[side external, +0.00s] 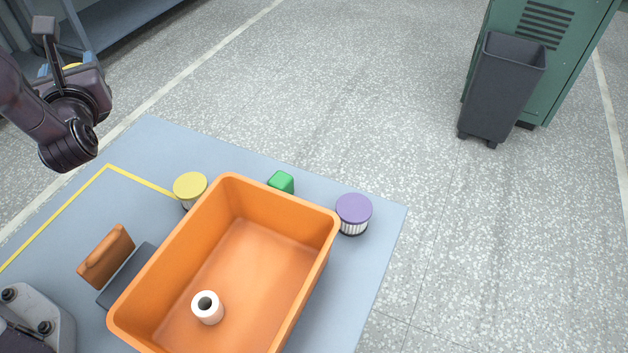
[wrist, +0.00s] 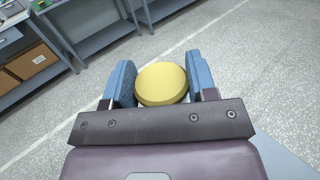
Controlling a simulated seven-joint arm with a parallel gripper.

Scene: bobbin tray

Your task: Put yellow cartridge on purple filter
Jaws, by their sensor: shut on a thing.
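My gripper (wrist: 160,72) is shut on a yellow cartridge (wrist: 160,86), whose round yellow face shows between the two blue fingers in the wrist view. In the side view my gripper (side external: 70,70) is raised at the far left, with only a sliver of yellow showing at it. The purple filter (side external: 353,208) has a flat purple top and pleated white sides. It stands upright on the table past the right corner of the orange bin, far to the right of my gripper. Its top is bare.
A large orange bin (side external: 325,222) holds a white roll (side external: 208,308). A yellow-topped filter (side external: 190,186) and a green block (side external: 281,183) stand behind it. An orange-brown object (side external: 106,256) and a dark grey block (side external: 127,275) lie left of it. The grey-blue table (side external: 150,150) is clear at back left.

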